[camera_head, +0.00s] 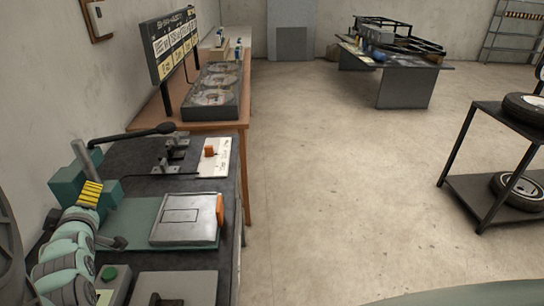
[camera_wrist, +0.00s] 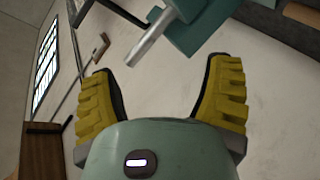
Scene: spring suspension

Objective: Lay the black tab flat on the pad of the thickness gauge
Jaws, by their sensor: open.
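My gripper (camera_head: 90,194) is at the left of the workbench, beside a teal block with a metal post and black-knobbed lever (camera_head: 140,134). In the wrist view my gripper (camera_wrist: 162,70) has its yellow fingers wide apart with nothing between them. The post and teal block (camera_wrist: 190,25) show just beyond the fingers. A light grey plate (camera_head: 182,216) with outlined rectangles lies on a teal base; I cannot tell if it is the gauge's pad. A small dark piece (camera_head: 155,299) shows on a grey plate (camera_head: 190,287) at the bottom edge, possibly the black tab.
A white card with an orange block (camera_head: 209,151) and small black fixtures (camera_head: 175,152) sit farther back on the bench. A green button (camera_head: 109,273) is near the front. A sign board (camera_head: 172,42) stands behind. The floor (camera_head: 330,190) right of the bench is clear.

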